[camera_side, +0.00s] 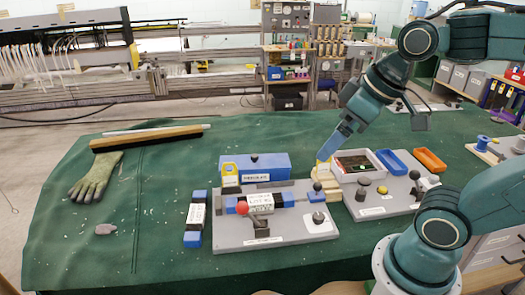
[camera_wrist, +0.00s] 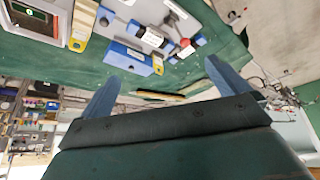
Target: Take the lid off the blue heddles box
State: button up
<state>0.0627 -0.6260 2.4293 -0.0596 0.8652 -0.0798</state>
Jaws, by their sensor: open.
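The blue heddles box (camera_side: 278,172) stands behind the grey fixture board in the side view, with a white label on its front. A black knob (camera_side: 254,157) shows on its top, and the lid appears to be on. The box also shows in the wrist view (camera_wrist: 118,50), at upper left of centre. My gripper (camera_side: 325,154) is to the right of the box in the side view, apart from it and near a yellow block. In the wrist view my gripper (camera_wrist: 158,70) has its two blue fingers spread wide, with nothing held between them.
The grey board (camera_side: 290,228) in front carries a labelled roll, a red ball and knobs. Yellow blocks stand by the box (camera_side: 230,172) and under my gripper (camera_side: 322,170). A white-rimmed tray (camera_side: 376,175) and blue and orange bins are at right. A glove (camera_side: 95,178) lies left.

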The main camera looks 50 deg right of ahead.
jog(key=w+d+f+n+y, duration=0.1)
jog(key=w+d+n, duration=0.15)
jog(key=w, duration=0.55)
jog(key=w+d+f+n, duration=0.15)
jog(key=w+d, duration=0.25)
jog(key=w, duration=0.4)
jog(key=n+y, duration=0.2)
jog(key=y, duration=0.1)
send_near(255, 156)
jog(key=x, duration=0.4)
jog(key=shift+a+f, duration=0.2)
jog(key=shift+a, duration=0.1)
jog(key=shift+w+f, duration=0.2)
jog(key=shift+x, duration=2.55)
jog(key=shift+w+d, duration=0.1)
jog(key=shift+d, duration=0.05)
